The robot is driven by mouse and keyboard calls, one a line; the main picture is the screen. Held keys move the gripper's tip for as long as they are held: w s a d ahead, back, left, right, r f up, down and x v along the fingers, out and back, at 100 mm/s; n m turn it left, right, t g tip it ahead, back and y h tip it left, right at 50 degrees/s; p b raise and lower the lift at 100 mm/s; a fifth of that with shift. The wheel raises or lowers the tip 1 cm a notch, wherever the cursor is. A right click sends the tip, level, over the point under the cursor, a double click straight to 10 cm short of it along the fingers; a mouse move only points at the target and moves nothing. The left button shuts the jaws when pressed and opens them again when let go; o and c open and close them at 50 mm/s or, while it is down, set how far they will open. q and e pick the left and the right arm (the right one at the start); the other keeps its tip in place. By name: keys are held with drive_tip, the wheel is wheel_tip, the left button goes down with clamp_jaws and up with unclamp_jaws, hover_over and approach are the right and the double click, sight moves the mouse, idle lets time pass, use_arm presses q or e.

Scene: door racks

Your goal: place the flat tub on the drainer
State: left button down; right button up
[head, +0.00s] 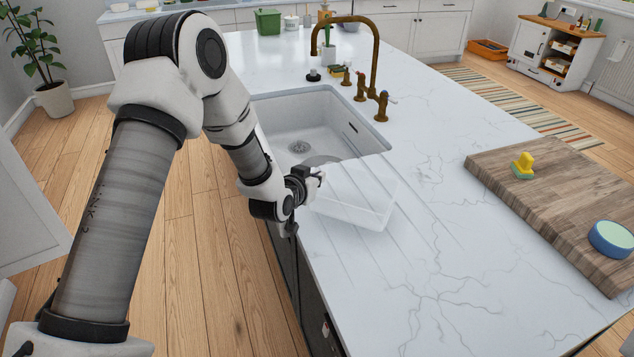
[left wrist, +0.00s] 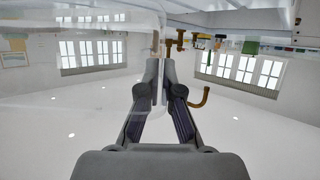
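The flat tub (head: 358,200) is clear and shallow. In the head view it is over the grooved drainer (head: 335,248), beside the near edge of the sink; I cannot tell if it touches the surface. My left gripper (head: 318,177) is at the tub's left side. In the left wrist view the tub (left wrist: 85,75) fills the upper left, and its wall runs between the nearly closed fingertips of my left gripper (left wrist: 160,62). The gripper looks shut on that wall. My right gripper is in neither view.
The sink (head: 300,125) opens just behind the tub, with a brass faucet (head: 375,60) beyond. A wooden board (head: 560,200) on the right holds a yellow-green item (head: 523,167) and a blue round item (head: 612,238). The counter between drainer and board is clear.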

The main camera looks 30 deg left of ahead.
sight(319, 189)
use_arm(q)
wheel_tip(319, 189, down, 4)
drive_tip(key=shift+w+d+r+p, duration=0.15)
drive_tip(key=shift+r+p, duration=0.1)
drive_tip(key=shift+p, duration=0.25)
drive_tip(key=shift+f, duration=0.15)
drive_tip(key=c, duration=1.6)
unclamp_jaws()
drive_tip(key=shift+o, duration=1.4)
